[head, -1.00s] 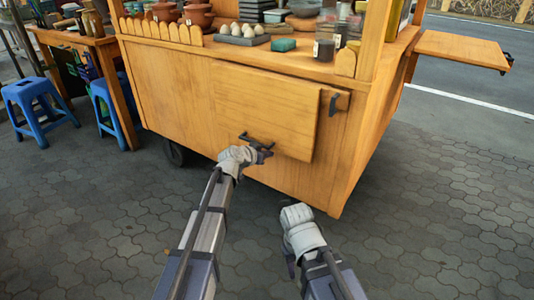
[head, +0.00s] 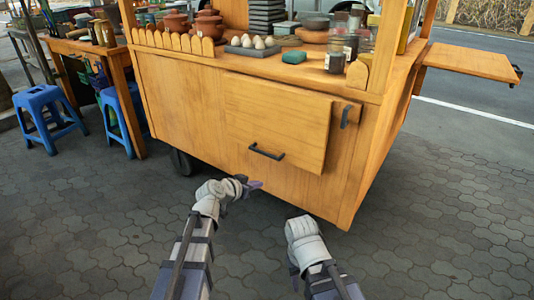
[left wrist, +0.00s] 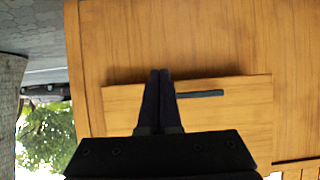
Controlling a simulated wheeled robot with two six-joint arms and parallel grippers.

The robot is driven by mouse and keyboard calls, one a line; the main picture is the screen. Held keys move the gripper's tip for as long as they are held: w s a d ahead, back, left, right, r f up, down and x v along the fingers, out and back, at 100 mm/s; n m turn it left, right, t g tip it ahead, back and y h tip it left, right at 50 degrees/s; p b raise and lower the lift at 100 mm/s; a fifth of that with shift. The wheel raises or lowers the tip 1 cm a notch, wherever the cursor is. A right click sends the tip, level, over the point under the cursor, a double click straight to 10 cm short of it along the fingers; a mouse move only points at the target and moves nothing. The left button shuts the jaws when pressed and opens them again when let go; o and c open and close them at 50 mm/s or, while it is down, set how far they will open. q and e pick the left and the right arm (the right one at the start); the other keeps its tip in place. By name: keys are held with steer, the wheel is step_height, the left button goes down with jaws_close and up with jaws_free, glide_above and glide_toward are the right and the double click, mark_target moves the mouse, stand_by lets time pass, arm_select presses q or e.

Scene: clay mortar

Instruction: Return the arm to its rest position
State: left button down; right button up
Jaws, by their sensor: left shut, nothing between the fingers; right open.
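My left gripper (head: 248,185) is shut and empty, in front of the lower part of the wooden cart (head: 180,95). It is apart from the dark handle (head: 266,153) of the cart's drawer front (head: 275,115), below and left of it. In the left wrist view my left gripper's dark fingers (left wrist: 160,72) are together, and the handle (left wrist: 200,94) shows beside them. The drawer front stands out a little from the cart. My right arm (head: 305,240) is low at the front, right of the left arm; its fingers are hidden in the head view.
Blue stools (head: 42,115) and a side table (head: 90,45) stand at the left. A fold-out shelf (head: 470,62) juts right. The paving in front is clear.

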arm_select(q)
steer(key=s+d+f+g+y+p, duration=0.1)
steer(key=s+d+g+p, duration=0.25)
steer(key=s, duration=0.35)
steer(key=s+d+f+g+y+p, duration=0.1)
steer(key=s+d+g+p, duration=0.25)
steer(key=s, duration=0.45)
steer(key=s+a+r+n+g+y+p, duration=0.1)
steer(key=s+a+g+y+p, duration=0.15)
steer(key=s, duration=0.35)
steer(key=s+a+r+n+g+y+p, duration=0.1)
steer(key=s+g+y+p, duration=0.15)
steer(key=s, duration=0.45)
step_height(320, 180, up, 37)
steer(key=t+p, duration=0.1)
steer(key=p, duration=3.5)
steer(key=shift+w+d, duration=0.3)
steer(key=shift+w, duration=0.15)
